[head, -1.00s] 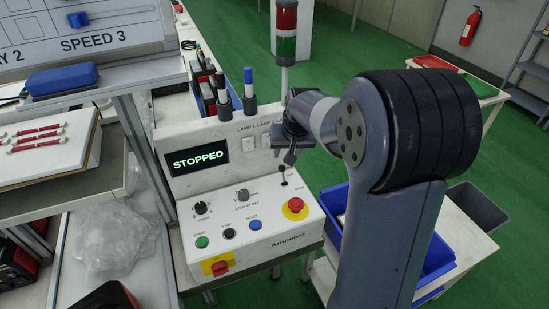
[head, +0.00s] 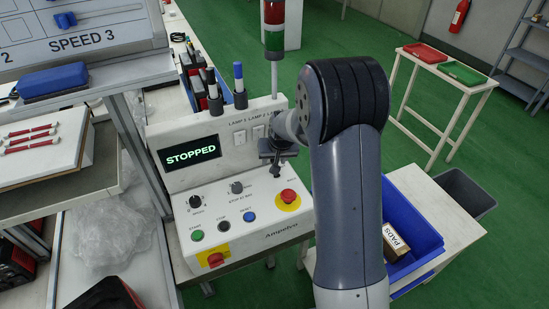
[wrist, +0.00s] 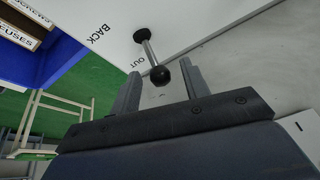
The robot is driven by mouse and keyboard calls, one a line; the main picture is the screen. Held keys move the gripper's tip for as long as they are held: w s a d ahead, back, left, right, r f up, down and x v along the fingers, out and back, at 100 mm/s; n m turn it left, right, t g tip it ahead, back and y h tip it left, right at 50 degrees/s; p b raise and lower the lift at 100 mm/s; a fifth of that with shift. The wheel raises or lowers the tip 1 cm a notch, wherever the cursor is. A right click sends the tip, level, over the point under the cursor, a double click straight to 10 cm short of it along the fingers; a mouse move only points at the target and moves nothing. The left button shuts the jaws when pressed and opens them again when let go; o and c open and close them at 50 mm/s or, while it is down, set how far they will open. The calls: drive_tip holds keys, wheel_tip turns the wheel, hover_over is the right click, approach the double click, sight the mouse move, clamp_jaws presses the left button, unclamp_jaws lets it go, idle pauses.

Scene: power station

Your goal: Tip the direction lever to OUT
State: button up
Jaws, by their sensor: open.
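The direction lever is a thin metal rod with a black ball knob (wrist: 160,76), rising from a round black base in the white panel in the wrist view. The OUT label (wrist: 138,61) is beside the rod and the BACK label (wrist: 101,32) is to its left. I cannot tell for certain which way the lever leans. My gripper (wrist: 160,87) is open, with the knob between or just past its fingertips and a gap on each side. In the head view my gripper (head: 274,160) is over the right part of the control box (head: 265,240) and largely hides the lever.
The screen (head: 190,156) reads STOPPED. A red emergency button (head: 288,197) sits close to my gripper, with knobs and coloured buttons left of it. A lamp tower (head: 274,60) and marker pens stand behind. A blue bin (head: 420,225) is to the right.

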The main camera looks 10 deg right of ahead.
clamp_jaws()
idle(0.4)
